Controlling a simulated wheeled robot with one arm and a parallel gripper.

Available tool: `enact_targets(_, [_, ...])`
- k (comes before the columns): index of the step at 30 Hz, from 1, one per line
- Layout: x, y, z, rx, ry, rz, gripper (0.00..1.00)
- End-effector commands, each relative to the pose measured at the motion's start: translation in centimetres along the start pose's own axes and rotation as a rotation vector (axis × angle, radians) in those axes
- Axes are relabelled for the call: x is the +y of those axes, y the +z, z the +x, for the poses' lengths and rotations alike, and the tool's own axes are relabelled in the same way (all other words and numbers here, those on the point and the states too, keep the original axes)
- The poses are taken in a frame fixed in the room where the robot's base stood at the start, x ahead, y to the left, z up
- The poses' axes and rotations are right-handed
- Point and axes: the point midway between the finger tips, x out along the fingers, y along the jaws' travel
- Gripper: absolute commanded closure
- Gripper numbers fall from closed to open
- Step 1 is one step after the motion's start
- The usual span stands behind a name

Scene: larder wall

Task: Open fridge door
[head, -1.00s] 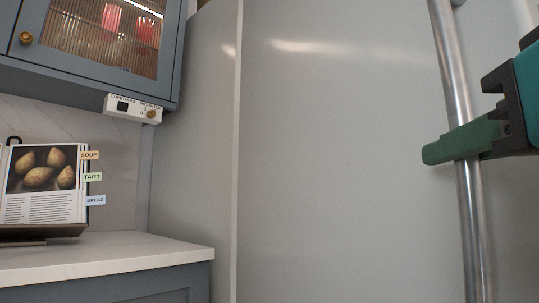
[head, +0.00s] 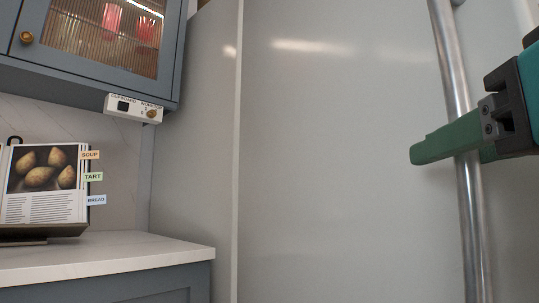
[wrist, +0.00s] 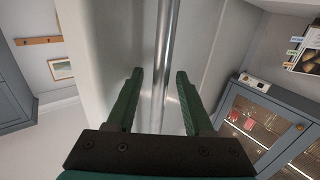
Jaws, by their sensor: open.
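The fridge door (head: 335,150) is a tall, pale grey panel filling the middle of the head view, and it looks shut. Its handle is a vertical round metal bar (head: 470,210) at the right. The bar also shows in the wrist view (wrist: 166,35). My gripper (head: 447,148) has green fingers and is open at the bar. In the head view one finger crosses in front of the bar and part of the other shows behind it. In the wrist view the bar runs between the two spread fingers (wrist: 159,73), with no clear contact on either.
A blue-grey wall cupboard (head: 100,75) with a ribbed glass door hangs at upper left, a white switch box (head: 133,108) under it. Below, a recipe book (head: 45,190) stands on a white counter (head: 110,255). The space before the door panel looks clear.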

Motion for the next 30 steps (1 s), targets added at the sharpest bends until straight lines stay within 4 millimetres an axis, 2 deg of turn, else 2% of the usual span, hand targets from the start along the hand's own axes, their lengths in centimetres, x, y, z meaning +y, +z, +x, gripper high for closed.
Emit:
enact_targets(5, [0.0,-0.1,-1.6,0.003,0.000,0.000,0.48])
enact_targets(16, [0.0,0.0,-7.1,0.001,0.000,0.000,0.48])
enact_targets(19, [0.0,0.0,-7.7,0.001,0.000,0.000,0.48])
enact_targets(30, [0.0,0.0,-7.7,0.000,0.000,0.000,0.48])
